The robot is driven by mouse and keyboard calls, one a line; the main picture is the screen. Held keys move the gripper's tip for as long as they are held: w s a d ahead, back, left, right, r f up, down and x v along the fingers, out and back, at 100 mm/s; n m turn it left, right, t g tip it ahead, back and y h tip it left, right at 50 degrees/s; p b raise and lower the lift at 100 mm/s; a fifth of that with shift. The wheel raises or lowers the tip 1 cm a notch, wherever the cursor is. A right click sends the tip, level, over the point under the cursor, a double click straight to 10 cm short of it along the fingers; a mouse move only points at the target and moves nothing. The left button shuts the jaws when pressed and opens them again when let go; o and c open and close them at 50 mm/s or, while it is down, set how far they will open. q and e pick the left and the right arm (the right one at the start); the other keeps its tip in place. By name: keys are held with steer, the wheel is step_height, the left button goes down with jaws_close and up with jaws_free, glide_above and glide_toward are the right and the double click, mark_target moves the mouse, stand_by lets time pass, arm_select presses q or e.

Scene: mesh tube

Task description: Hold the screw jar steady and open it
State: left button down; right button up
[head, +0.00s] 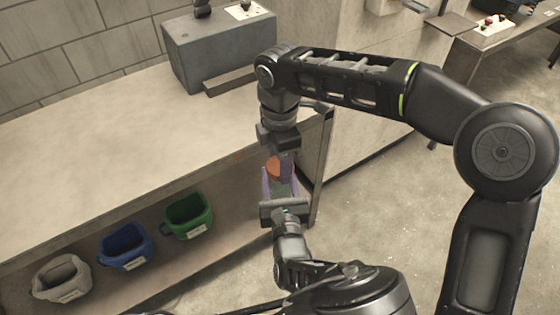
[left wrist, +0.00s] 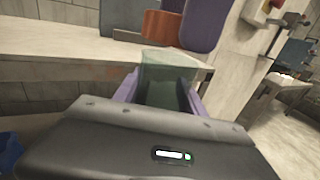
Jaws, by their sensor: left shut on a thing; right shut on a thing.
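The jar's translucent grey-green body (head: 281,186) is held out in front of the counter's edge. My left gripper (head: 280,194) comes from below with purple fingers shut on the body, which also shows in the left wrist view (left wrist: 168,86). The orange lid (head: 273,167) is above the body and also shows at the top of the left wrist view (left wrist: 163,27). My right gripper (head: 280,160) comes down from above, its purple fingers shut on the lid. In the left wrist view the lid appears slightly above the jar's rim; I cannot tell whether they touch.
The counter (head: 110,140) has a wide clear top, with a grey box (head: 215,50) at its back. Grey (head: 62,277), blue (head: 125,245) and green (head: 188,215) bins are below it. Another table (head: 480,35) with small items stands at the far right. Floor is free on the right.

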steer(key=shift+r, duration=0.1)
steer(key=shift+r, duration=1.95)
